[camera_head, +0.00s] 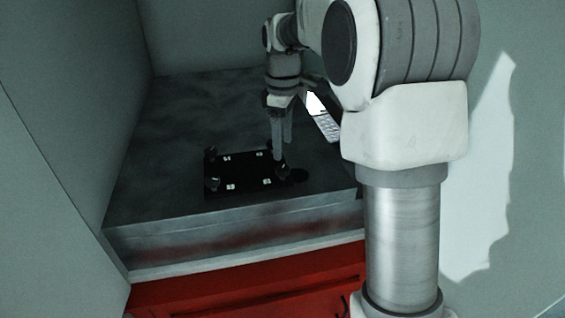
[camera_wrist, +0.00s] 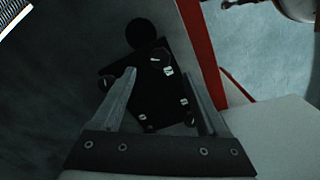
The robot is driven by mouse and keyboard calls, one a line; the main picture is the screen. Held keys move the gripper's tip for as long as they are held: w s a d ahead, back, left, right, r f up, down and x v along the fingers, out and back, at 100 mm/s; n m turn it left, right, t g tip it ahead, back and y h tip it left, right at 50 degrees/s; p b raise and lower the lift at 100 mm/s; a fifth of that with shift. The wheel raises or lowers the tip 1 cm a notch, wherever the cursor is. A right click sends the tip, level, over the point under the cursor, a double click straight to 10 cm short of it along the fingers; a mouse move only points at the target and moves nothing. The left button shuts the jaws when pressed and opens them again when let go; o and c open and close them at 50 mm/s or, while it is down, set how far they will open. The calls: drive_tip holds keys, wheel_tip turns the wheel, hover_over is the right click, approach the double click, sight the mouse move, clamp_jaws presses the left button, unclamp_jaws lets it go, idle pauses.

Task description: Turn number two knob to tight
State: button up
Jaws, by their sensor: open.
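A black panel (camera_head: 240,172) with dark knobs and small white labels lies on the grey top. In the head view, one knob (camera_head: 281,169) is at its right front corner, one (camera_head: 213,184) at its left front and one (camera_head: 211,154) at its left back. The labels are too small to read, so I cannot tell which knob is number two. My gripper (camera_head: 281,153) points down over the panel's right side, close to the right front knob; contact cannot be told. In the wrist view my gripper (camera_wrist: 163,71) is open, with the panel (camera_wrist: 155,95) showing between its fingers.
A flat black disc (camera_head: 299,175) lies beside the panel's right end. A light device with a keypad-like face (camera_head: 322,118) stands behind and right of my gripper. The grey top (camera_head: 160,130) is clear left of the panel. A red front (camera_head: 240,290) lies below the top's edge.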

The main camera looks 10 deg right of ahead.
sight(283, 168)
wheel_tip(283, 168, down, 7)
drive_tip(key=shift+r, duration=0.1)
idle(0.3)
clamp_jaws()
